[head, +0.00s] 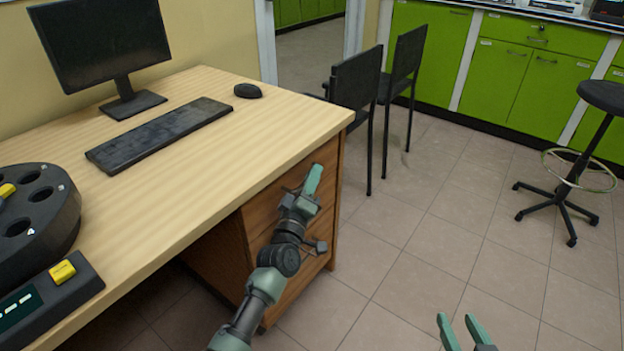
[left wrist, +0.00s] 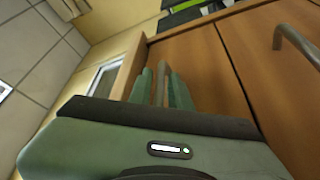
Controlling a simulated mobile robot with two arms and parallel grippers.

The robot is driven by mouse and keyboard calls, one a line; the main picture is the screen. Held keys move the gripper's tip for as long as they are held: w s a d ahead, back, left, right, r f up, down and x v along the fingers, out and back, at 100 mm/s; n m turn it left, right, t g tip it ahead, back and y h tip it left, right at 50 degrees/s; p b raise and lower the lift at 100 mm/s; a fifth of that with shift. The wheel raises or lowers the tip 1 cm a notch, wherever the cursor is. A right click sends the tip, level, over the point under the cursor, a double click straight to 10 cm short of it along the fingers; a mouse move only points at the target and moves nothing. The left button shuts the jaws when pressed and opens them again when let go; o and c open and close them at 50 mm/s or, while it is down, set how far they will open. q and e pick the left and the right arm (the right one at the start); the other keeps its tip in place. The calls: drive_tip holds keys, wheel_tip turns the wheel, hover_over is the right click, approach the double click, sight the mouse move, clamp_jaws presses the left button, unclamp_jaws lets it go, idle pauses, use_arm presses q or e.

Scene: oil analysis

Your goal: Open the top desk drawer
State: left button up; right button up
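The desk (head: 200,170) has a wooden drawer unit under its right end. The top drawer (head: 262,212) looks closed, flush with the unit; its front also shows in the left wrist view (left wrist: 205,70). My left gripper (head: 312,180) is at the top drawer's front, just under the desktop edge. In the left wrist view its green fingers (left wrist: 161,88) are close together, with a thin brownish-grey strip between them, perhaps the drawer handle. I cannot tell if they touch it. A lower drawer's metal handle (left wrist: 292,40) shows at the right. My right gripper (head: 462,330) is open and empty.
On the desk are a monitor (head: 98,42), a keyboard (head: 160,135), a mouse (head: 248,90) and a dark round device (head: 35,215). Black chairs (head: 355,82) stand behind the desk's right end. A stool (head: 570,180) is at the right. The tiled floor (head: 440,240) between is clear.

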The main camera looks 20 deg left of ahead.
use_arm(q)
clamp_jaws()
drive_tip(key=shift+f, duration=0.1)
idle(1.4)
